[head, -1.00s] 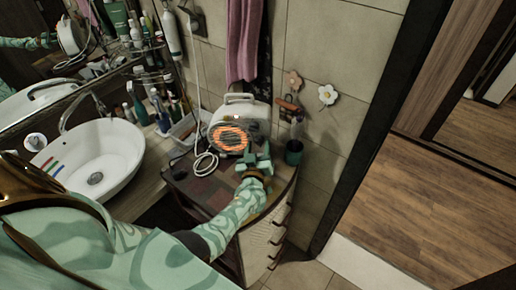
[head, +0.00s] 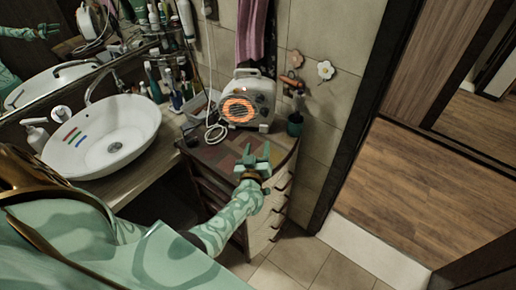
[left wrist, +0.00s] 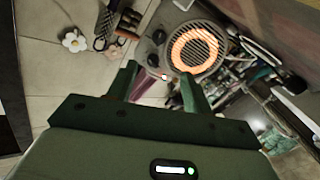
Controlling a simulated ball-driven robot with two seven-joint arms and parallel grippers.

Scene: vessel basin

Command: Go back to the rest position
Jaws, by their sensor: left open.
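My left gripper (head: 254,156) is open and empty, above the front part of the small cabinet top (head: 217,156) in the head view. Its two fingers (left wrist: 160,88) stand apart in the left wrist view, with nothing between them. A white heater (head: 243,101) with a glowing orange round grille stands on the cabinet top behind the gripper, apart from it. The heater also shows in the left wrist view (left wrist: 157,50). My right gripper is in neither view.
A white vessel basin (head: 103,136) with coloured strips in it stands on the counter at the left. A dark green cup (head: 295,124) stands at the cabinet's back right. Bottles and brushes crowd the counter's back. The wooden floor (head: 440,190) at the right is clear.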

